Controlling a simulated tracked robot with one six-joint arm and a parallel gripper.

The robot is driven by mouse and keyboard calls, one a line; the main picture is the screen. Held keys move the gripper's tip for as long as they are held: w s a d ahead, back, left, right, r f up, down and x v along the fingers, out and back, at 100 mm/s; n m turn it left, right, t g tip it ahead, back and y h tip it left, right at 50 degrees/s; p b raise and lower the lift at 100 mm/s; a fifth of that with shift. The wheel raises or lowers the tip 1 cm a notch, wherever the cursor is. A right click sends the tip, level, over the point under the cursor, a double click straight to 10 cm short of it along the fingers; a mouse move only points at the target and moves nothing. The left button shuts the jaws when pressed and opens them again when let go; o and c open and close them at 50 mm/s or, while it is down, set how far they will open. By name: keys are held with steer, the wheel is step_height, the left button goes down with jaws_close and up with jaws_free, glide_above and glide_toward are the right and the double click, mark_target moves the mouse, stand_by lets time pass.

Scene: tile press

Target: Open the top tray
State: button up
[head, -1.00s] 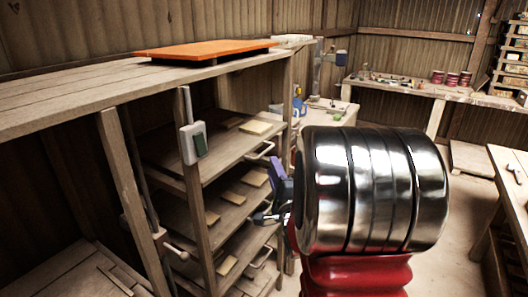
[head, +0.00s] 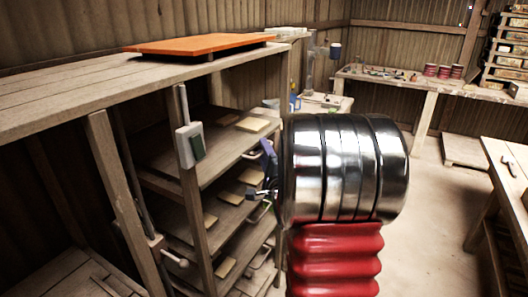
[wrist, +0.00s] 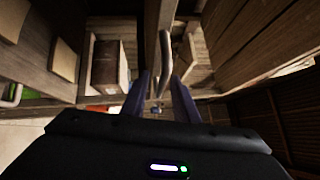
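The top tray (head: 222,150) is a wooden shelf-like drawer in the rack, with small flat tiles (head: 252,125) on it. Its pale metal handle (head: 251,154) sticks out at the front right end. My gripper (head: 268,172), with blue-purple fingers, is beside this handle, partly hidden by my shiny wrist. In the wrist view, my gripper (wrist: 161,100) has its two fingers apart. A curved metal handle (wrist: 166,62) shows just ahead, roughly in line with the gap between them. I cannot tell whether it touches a finger.
Lower trays (head: 235,210) with tiles and handles sit below in the rack. A post with a grey-green switch box (head: 190,144) stands at the rack's left. An orange panel (head: 200,45) lies on top. Open floor (head: 435,215) lies to the right, before a workbench (head: 505,165).

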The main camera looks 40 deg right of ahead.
steer(key=shift+s+d, duration=0.1)
jaws_close()
steer(key=shift+f, duration=0.15)
stand_by(1.0)
